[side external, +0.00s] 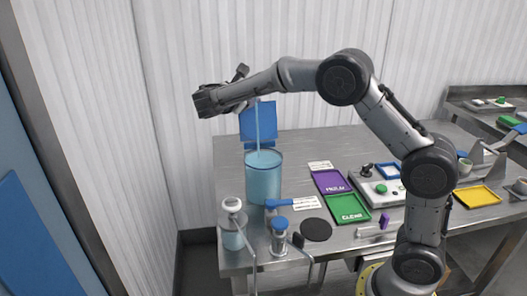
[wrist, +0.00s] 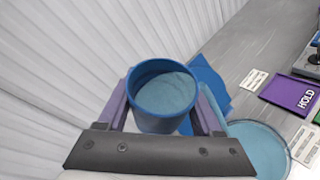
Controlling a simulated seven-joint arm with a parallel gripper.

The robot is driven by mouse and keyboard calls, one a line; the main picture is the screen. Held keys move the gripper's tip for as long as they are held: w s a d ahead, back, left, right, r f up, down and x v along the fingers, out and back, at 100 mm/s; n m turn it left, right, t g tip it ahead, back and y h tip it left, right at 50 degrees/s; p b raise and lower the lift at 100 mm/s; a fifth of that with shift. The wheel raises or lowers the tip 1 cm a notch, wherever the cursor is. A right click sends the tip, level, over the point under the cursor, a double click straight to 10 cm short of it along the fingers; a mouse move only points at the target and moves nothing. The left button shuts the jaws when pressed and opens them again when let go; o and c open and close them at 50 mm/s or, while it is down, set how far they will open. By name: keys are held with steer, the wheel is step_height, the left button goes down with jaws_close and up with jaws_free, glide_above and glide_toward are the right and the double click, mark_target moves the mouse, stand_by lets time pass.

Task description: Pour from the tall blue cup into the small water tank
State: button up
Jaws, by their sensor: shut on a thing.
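My gripper (wrist: 162,108) is shut on the tall blue cup (wrist: 158,124), gripped from both sides in the wrist view. I see into its mouth, where pale blue contents show. In the side view my gripper (side external: 222,98) is high above the table and largely hides the cup. The small water tank (side external: 263,182), a translucent blue cylinder, stands on the table below and slightly right of the gripper. A thin pale blue streak (side external: 258,130), looking like a falling stream, runs down into the tank. The tank (wrist: 262,150) is also at lower right in the wrist view.
A blue panel (side external: 252,120) is behind the streak. Jars with a white lid (side external: 232,205) and a blue lid (side external: 280,223) stand before the tank. Purple HOLD (side external: 331,182) and green CLEAR (side external: 347,208) plates lie to the right. A corrugated wall (side external: 190,80) is behind.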

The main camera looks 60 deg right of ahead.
steer(key=shift+s+f, duration=0.15)
steer(key=shift+s, duration=0.15)
stand_by(0.5)
steer(key=shift+m+b, duration=0.4)
steer(key=shift+b, duration=0.05)
steer(key=shift+s+r+m+t+h+b, duration=0.15)
steer(key=shift+r+m+t+h+b, duration=0.15)
steer(key=shift+r+m+t+h, duration=0.5)
steer(key=shift+s+r+m+t+h+b, duration=0.1)
steer(key=shift+r+m+h+b, duration=0.2)
steer(key=shift+m, duration=0.9)
stand_by(4.3)
steer(key=f+n+y, duration=0.1)
steer(key=n, duration=0.1)
steer(key=f+n+g, duration=0.1)
steer(key=n, duration=0.1)
steer(key=shift+w+y, duration=0.2)
steer(key=shift+y, duration=0.2)
